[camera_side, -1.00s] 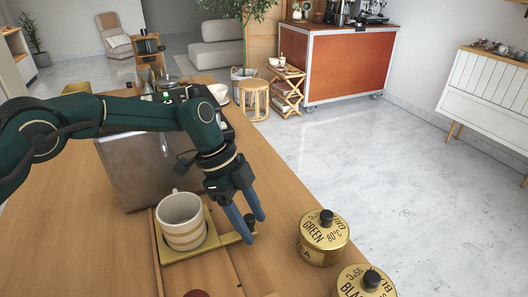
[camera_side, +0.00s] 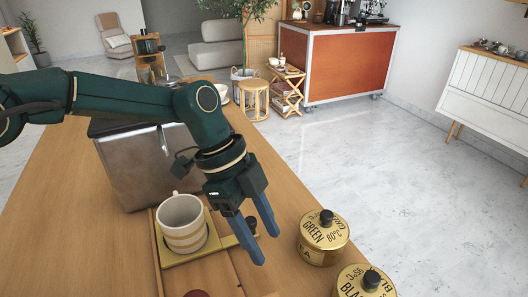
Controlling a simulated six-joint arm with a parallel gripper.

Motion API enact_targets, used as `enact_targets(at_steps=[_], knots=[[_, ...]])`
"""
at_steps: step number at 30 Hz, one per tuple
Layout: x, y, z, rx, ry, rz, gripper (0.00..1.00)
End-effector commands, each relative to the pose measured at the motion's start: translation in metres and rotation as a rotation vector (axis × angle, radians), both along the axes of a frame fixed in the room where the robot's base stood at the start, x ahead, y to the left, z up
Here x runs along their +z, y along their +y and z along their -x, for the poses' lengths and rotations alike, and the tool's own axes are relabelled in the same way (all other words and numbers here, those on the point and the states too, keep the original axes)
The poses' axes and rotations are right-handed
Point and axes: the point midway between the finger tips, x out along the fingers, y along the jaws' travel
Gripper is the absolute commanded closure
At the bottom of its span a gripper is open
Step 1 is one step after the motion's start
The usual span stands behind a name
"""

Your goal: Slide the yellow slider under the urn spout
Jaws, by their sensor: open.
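The yellow slider (camera_side: 174,259) is a flat plate in a wooden track, with a dark knob (camera_side: 250,223) at the end of an arm on its right. A cream and tan striped mug (camera_side: 183,224) stands upright on it. My gripper (camera_side: 255,246) is open, its two blue fingers pointing down near the knob, partly in front of it. I cannot tell whether a finger touches the knob. The steel urn (camera_side: 143,166) stands behind the mug, partly hidden by my arm. Its spout cannot be made out.
Two gold tea tins stand to the right, one marked green (camera_side: 323,240) and one nearer the front (camera_side: 364,284). A dark red round thing (camera_side: 196,294) shows at the bottom edge. The wooden counter (camera_side: 60,225) is clear on the left.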

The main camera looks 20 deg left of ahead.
Motion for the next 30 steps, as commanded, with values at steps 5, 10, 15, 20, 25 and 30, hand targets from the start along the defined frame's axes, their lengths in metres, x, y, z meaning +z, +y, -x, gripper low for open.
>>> enact_targets(at_steps=[5,10,15,20,25,30], knots=[[0.001,-0.001,-0.006,-0.1,0.027,0.049,0.44],[0.004,-0.001,-0.009,-0.209,0.045,0.108,0.44],[0.007,0.001,-0.009,-0.31,0.052,0.167,0.44],[0.01,0.003,-0.009,-0.388,0.054,0.215,0.44],[0.007,0.001,-0.005,-0.447,0.056,0.251,0.44],[-0.008,-0.009,0.002,-0.448,0.057,0.25,0.44]])
